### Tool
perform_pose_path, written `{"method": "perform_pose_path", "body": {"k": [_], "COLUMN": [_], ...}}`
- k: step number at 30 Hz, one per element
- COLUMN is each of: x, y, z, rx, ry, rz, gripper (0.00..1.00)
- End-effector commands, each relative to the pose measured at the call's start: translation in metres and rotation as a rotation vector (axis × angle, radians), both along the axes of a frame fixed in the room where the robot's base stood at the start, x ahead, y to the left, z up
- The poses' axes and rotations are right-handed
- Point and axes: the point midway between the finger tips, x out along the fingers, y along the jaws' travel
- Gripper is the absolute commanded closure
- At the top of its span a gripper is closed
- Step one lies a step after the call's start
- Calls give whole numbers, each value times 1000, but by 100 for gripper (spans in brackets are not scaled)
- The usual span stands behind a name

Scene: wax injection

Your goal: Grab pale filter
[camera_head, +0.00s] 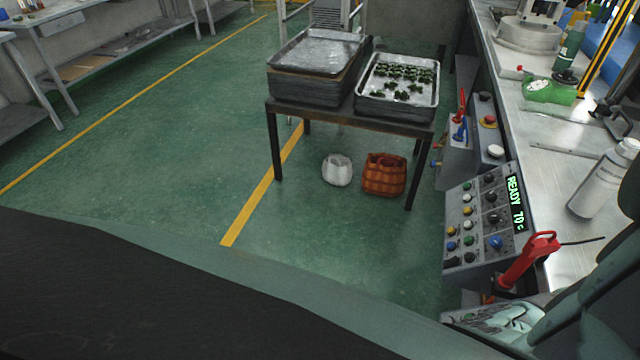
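I cannot pick out a pale filter for certain. The closest match is a small white, bag-like container (337,171) that stands upright on the green floor under the small table. An orange-brown slatted basket (384,175) stands close to its right. My gripper does not show in the head view. Only dark and grey-green parts of my own body show along the bottom and at the lower right, well apart from the white container.
The small table (340,111) carries stacked metal trays (312,57) and a tray of green pieces (398,86). At right stand a steel bench (545,118), a control panel (487,220) reading READY and a red-handled tool (530,258). The green floor at left is clear.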

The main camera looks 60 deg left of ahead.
Motion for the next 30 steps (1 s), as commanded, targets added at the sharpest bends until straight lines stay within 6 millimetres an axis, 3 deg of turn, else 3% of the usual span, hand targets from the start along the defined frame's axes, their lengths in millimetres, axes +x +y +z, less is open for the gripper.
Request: {"method": "perform_pose_path", "body": {"k": [12, 30], "x": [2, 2], "y": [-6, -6], "z": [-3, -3], "rx": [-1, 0], "ry": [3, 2], "rz": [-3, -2], "gripper": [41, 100]}}
